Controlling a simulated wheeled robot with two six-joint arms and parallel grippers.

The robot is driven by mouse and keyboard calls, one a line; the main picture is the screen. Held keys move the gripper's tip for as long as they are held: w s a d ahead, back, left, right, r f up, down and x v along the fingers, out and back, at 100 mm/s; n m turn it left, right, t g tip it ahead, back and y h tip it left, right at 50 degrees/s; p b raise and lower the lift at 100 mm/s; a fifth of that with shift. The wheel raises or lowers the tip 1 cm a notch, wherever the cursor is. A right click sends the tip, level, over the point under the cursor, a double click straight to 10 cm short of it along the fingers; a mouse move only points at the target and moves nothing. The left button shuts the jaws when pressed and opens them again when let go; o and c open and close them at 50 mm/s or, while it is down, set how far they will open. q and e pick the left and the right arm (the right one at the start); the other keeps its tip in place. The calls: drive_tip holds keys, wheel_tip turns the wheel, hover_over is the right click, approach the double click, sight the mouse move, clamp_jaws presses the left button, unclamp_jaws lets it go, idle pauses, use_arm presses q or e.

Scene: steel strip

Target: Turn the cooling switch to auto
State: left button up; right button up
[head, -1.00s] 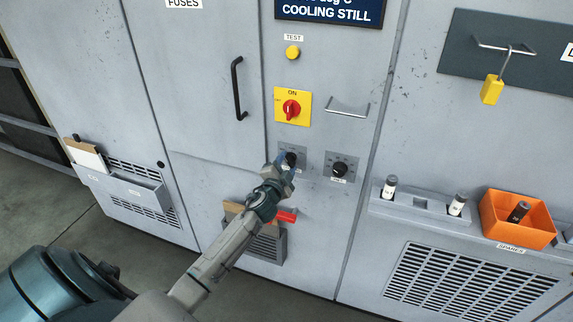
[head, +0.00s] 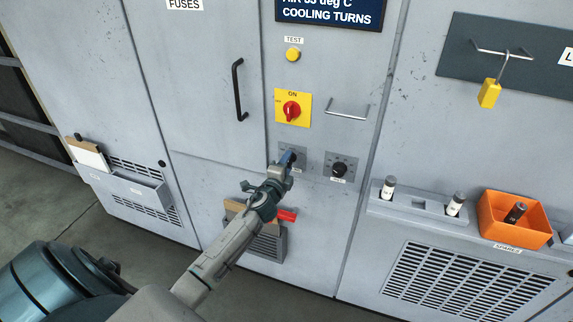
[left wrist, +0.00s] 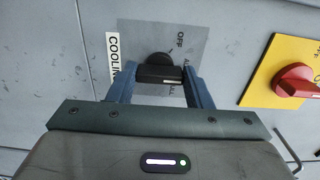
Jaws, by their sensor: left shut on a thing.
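The cooling switch (left wrist: 158,62) is a black knob on a grey plate (left wrist: 195,40) with a white label, partly hidden, reading "COOLIN". OFF shows on the plate; the other position marks are partly covered. My left gripper (left wrist: 160,90) has its blue fingers on both sides of the knob and is shut on it. In the head view my left gripper (head: 287,158) covers most of the switch, and the plate (head: 301,158) shows around it. I cannot tell which mark the knob points at. The display (head: 330,12) reads "COOLING TURNS". My right gripper is not in view.
A similar black knob (head: 339,170) sits just right. Above are a red rotary switch (head: 292,110) on yellow, a yellow TEST button (head: 292,55) and a bar handle (head: 347,109). A holder with a red item (head: 287,215) is below my arm. An orange bin (head: 515,220) stands right.

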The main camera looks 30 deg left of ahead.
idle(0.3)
use_arm(q)
drive_tip(key=o, duration=1)
drive_tip(key=shift+s, duration=0.1)
drive_tip(key=shift+b+v, duration=1.5)
drive_tip(key=shift+v, duration=3.8)
drive_tip(key=shift+d+f, duration=0.1)
